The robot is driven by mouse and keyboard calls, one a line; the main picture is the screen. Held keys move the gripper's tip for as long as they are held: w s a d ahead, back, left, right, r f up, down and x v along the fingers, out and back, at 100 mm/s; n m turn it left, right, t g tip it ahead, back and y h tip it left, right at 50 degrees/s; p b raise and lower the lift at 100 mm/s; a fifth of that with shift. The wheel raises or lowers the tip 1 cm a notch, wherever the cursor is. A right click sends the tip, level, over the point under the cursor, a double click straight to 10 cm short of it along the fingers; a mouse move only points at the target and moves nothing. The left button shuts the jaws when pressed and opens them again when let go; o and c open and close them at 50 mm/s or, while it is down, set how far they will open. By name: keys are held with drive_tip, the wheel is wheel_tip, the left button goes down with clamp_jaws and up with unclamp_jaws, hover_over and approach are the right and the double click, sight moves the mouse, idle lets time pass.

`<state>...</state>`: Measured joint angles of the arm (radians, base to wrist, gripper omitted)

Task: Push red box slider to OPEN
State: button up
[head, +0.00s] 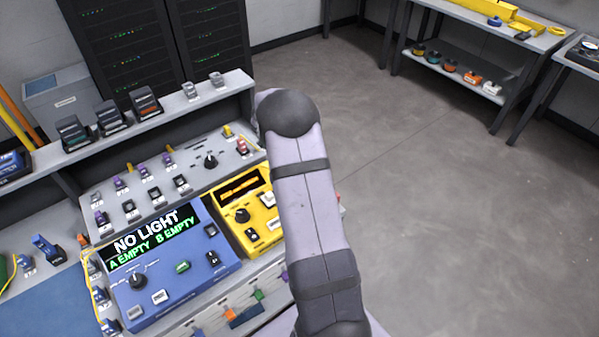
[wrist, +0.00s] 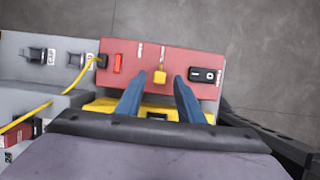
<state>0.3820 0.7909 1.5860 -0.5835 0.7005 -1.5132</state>
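The red box (wrist: 128,47) lies across the middle of the wrist view, with faint, unreadable labels on its top. Its slider has a yellow knob (wrist: 160,75), near the middle of the box. My gripper (wrist: 160,82) has two blue fingers, spread apart, one on each side of the knob, with a visible gap on both sides. Whether the fingers are level with the knob or above it is hard to tell. In the head view my own arm covers the area where the red box and the gripper are.
On the red box sit a red switch (wrist: 118,63) and a black rocker switch (wrist: 207,75). A yellow cable (wrist: 70,85) runs in at the left. A yellow unit (head: 250,208) and a blue unit reading "NO LIGHT" (head: 190,262) stand left of my arm.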

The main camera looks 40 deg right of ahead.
drive_tip(key=shift+d+f, duration=0.15)
drive_tip(key=shift+f, duration=0.2)
drive_tip(key=shift+c, duration=0.3)
clamp_jaws()
drive_tip(key=shift+w+r+p, duration=0.1)
drive_tip(key=shift+w+p, duration=0.45)
drive_tip(key=shift+w, duration=1.7)
drive_tip(key=shift+o, duration=0.3)
unclamp_jaws()
drive_tip(key=b+v, duration=0.2)
drive_tip(key=v, duration=0.5)
